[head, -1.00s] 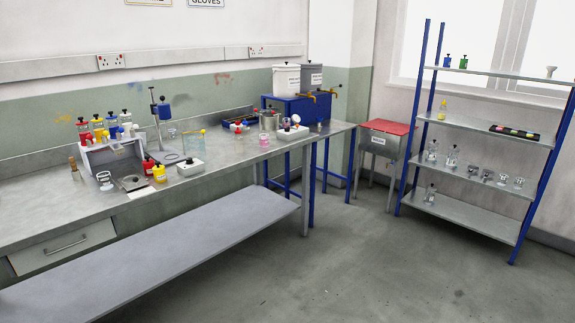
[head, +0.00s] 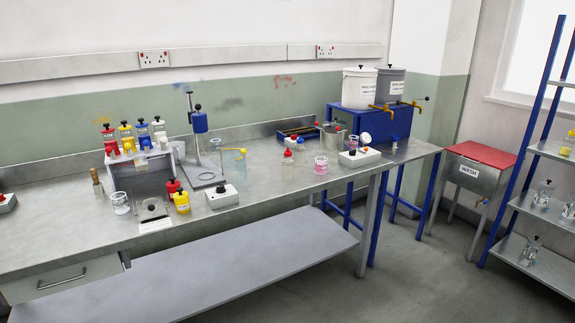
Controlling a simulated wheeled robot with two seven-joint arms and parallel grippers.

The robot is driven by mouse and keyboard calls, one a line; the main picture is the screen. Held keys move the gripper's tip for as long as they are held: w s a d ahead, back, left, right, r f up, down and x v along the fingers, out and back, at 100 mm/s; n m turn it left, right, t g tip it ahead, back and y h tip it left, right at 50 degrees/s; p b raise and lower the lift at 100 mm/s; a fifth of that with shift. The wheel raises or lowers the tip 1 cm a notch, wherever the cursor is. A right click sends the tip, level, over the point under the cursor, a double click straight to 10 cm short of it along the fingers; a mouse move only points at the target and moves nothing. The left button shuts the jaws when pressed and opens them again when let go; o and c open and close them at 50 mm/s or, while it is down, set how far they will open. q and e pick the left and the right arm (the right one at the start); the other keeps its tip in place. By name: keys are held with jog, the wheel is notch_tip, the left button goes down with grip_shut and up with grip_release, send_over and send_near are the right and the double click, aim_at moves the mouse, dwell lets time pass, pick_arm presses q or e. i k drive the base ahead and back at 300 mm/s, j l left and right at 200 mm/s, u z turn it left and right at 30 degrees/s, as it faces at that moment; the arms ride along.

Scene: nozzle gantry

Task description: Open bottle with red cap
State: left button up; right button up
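A small clear bottle with a red cap (head: 288,160) stands on the steel bench (head: 250,213), right of the middle of its length. Its cap appears to be on, though it is small in the view. Neither of my grippers shows in the head view.
Open floor (head: 420,275) lies in front.

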aim_at(288, 163)
jog(key=i+l+u, duration=0.5)
jog(key=i+l, duration=0.45)
jog(key=i, duration=0.05)
